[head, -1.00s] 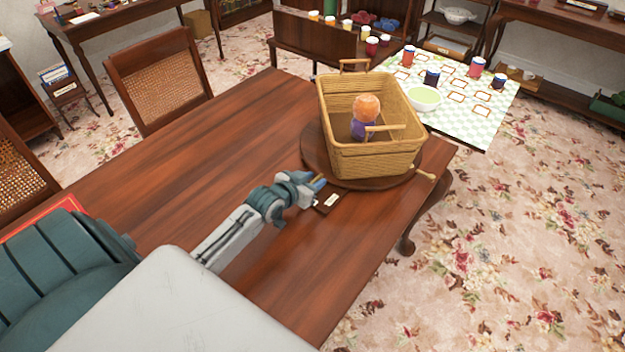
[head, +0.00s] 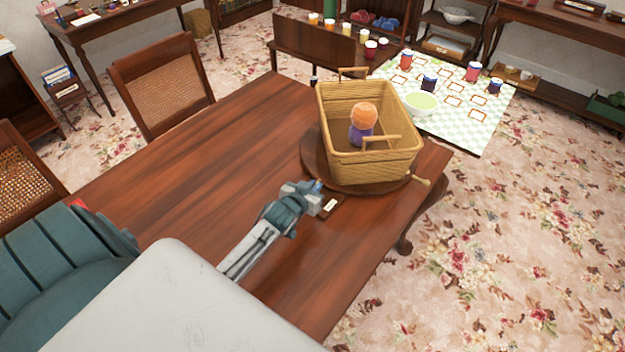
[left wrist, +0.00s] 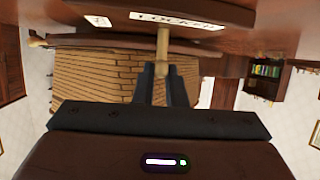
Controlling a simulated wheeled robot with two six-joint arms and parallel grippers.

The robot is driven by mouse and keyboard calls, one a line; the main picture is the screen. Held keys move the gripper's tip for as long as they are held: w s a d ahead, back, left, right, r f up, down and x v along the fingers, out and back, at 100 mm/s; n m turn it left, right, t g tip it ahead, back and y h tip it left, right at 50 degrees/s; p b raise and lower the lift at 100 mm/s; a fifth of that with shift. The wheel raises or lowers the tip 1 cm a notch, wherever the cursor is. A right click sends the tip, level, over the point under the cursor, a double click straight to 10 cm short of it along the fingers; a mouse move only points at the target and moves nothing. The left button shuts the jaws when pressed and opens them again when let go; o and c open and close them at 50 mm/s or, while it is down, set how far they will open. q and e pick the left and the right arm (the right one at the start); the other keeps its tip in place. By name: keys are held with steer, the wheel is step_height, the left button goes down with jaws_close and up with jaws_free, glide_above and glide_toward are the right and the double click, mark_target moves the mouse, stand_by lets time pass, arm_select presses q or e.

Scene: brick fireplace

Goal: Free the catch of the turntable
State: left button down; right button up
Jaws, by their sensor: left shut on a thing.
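The turntable (head: 313,165) is a round dark wooden disc on the table, under a wicker basket (head: 375,165). A pale wooden handle (head: 422,181) sticks out at its right. My left gripper (head: 318,188) is at the turntable's near left edge, beside a dark plate with a small label (head: 330,205). In the left wrist view, the fingers (left wrist: 164,85) are shut on a pale wooden peg (left wrist: 163,48), the catch, next to a label (left wrist: 178,20) that appears to read LOCKED. The fingers hide the peg's end. My right gripper is in neither view.
The basket holds an orange and purple figure (head: 361,125). The table's left part (head: 200,165) is clear. A cane-backed chair (head: 163,85) stands at the far side.

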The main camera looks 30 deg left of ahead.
arm_select(q)
steer(key=shift+d+r+n+y, duration=0.1)
steer(key=shift+d+n+y, duration=0.05)
steer(key=shift+n+y, duration=0.25)
steer(key=shift+w+d+f+n+y+b, duration=0.1)
steer(key=shift+f+n+y+b, duration=0.15)
steer(key=shift+n+y+b, duration=0.45)
steer(key=n+y+b, duration=0.1)
steer(key=b, duration=0.1)
steer(key=n+g+y+b, duration=0.1)
steer(key=y+b, duration=0.1)
steer(key=shift+w+d+f+n+g, duration=0.1)
steer(key=shift+d+n+g, duration=0.05)
steer(key=shift+n+g, duration=0.15)
steer(key=shift+y+b, duration=0.3)
steer(key=shift+b, duration=0.05)
steer(key=shift+r+n+g+y+b, duration=0.25)
steer(key=shift+n+g+y+b, duration=0.45)
steer(key=shift+n+b, duration=0.2)
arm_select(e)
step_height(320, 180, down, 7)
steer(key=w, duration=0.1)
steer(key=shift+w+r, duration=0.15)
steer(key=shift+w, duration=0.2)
arm_select(q)
steer(key=shift+r, duration=0.1)
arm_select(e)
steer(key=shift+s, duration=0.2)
